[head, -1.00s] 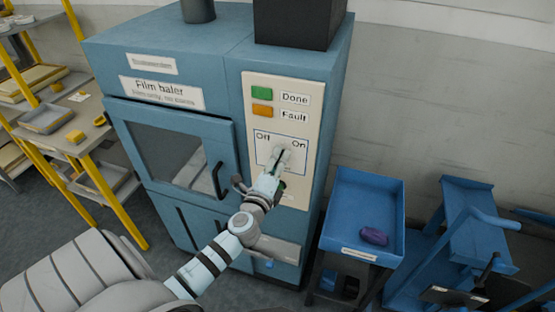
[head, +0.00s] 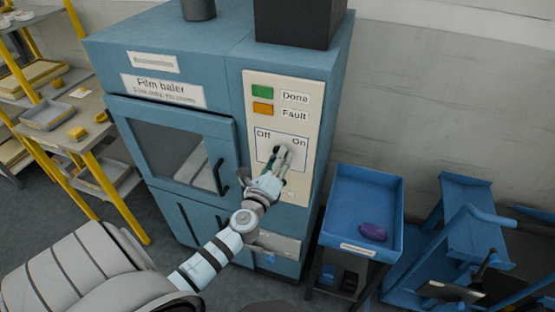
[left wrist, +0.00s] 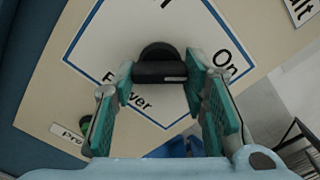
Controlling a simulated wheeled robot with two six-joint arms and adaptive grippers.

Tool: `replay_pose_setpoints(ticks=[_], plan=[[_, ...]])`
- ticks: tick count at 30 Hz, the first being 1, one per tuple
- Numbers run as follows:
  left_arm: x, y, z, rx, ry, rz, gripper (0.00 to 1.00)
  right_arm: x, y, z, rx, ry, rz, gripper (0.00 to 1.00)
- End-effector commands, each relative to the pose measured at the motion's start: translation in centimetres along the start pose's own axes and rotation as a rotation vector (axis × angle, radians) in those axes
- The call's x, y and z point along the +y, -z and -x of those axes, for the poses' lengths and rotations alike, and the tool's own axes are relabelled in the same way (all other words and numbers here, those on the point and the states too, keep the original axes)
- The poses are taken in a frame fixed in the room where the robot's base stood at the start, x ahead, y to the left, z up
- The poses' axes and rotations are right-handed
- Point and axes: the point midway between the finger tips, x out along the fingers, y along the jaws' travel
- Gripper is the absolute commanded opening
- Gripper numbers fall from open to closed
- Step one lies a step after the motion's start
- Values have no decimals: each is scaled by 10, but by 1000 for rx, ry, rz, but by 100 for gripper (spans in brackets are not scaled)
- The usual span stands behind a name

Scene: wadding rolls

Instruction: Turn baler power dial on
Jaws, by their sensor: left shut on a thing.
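The blue film baler (head: 175,60) stands ahead with a cream control panel (head: 312,145) on its right side. The black power dial (left wrist: 158,71) sits in a blue-outlined square, with "Off" at the left and "On" at the right in the head view. My left gripper (head: 277,160) is at the dial and hides most of it there. In the left wrist view its green-padded fingers (left wrist: 160,92) are on both sides of the dial's bar, shut on it. My right gripper is not in view.
A green Done lamp (head: 261,91) and an orange Fault lamp (head: 262,109) are above the dial. A blue tray (head: 343,215) with a purple roll (head: 373,232) stands at the right, beside a blue cart (head: 470,225). Yellow-framed shelves (head: 95,180) are at the left.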

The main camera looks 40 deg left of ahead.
Motion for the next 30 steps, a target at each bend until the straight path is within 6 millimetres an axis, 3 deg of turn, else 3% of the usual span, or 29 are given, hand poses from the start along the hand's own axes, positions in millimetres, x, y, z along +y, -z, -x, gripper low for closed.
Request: replay_pose_setpoints(ticks=[6, 7, 11, 22, 26, 30], plan=[[1, 1, 0, 1, -2, -1, 12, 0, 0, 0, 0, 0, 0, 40], [1, 1, 0, 1, -2, -1, 41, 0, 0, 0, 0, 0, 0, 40], [1, 0, 0, 1, -1, -1, 60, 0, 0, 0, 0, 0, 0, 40], [1, 0, 7, 1, -1, 0, 60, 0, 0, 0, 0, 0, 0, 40], [1, 1, 34, 3, -2, 0, 60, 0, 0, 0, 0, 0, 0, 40], [1, 2, 75, 3, -3, 1, 60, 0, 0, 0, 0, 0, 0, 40]])
